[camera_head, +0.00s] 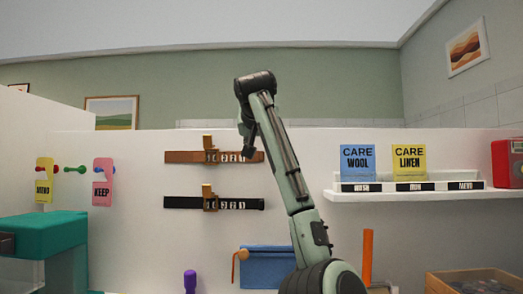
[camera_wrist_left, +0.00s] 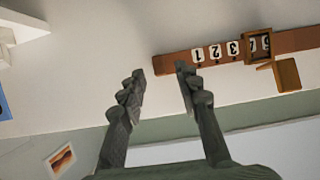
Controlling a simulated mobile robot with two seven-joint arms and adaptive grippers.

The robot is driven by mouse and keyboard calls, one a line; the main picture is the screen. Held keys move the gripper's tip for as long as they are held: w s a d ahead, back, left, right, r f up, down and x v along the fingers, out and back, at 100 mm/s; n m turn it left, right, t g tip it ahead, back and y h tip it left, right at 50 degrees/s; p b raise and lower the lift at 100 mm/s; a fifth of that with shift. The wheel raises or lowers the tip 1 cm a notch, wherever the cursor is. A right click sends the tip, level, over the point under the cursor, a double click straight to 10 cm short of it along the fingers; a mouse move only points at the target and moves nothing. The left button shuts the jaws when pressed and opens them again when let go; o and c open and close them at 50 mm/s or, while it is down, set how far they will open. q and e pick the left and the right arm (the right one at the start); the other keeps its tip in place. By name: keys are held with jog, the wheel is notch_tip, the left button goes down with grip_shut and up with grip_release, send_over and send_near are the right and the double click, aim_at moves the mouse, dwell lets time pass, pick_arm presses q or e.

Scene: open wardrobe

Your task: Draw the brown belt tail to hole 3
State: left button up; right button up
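The brown belt (camera_head: 185,156) lies level on the white panel, above a black belt (camera_head: 180,202). Its brass buckle (camera_head: 208,143) also shows in the left wrist view (camera_wrist_left: 287,75), where the picture is upside down. There, white labels 1, 2 and 3 (camera_wrist_left: 232,48) sit between the tail end (camera_wrist_left: 160,65) and the buckle frame; labels inside the frame are partly hidden. My left gripper (camera_wrist_left: 160,70) is open and empty at the tail end, one fingertip overlapping the tail, the other beyond its end. Contact cannot be told. My right gripper is not in view.
A white shelf (camera_head: 420,194) with blue (camera_head: 357,158) and yellow (camera_head: 408,162) care cards stands to the right. Coloured pegs with tags hang at left. A blue pouch (camera_head: 265,268) hangs below the belts. Bare panel surrounds the belts.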

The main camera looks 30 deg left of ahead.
pick_arm(q)
jog(key=shift+x, duration=1.2)
grip_shut()
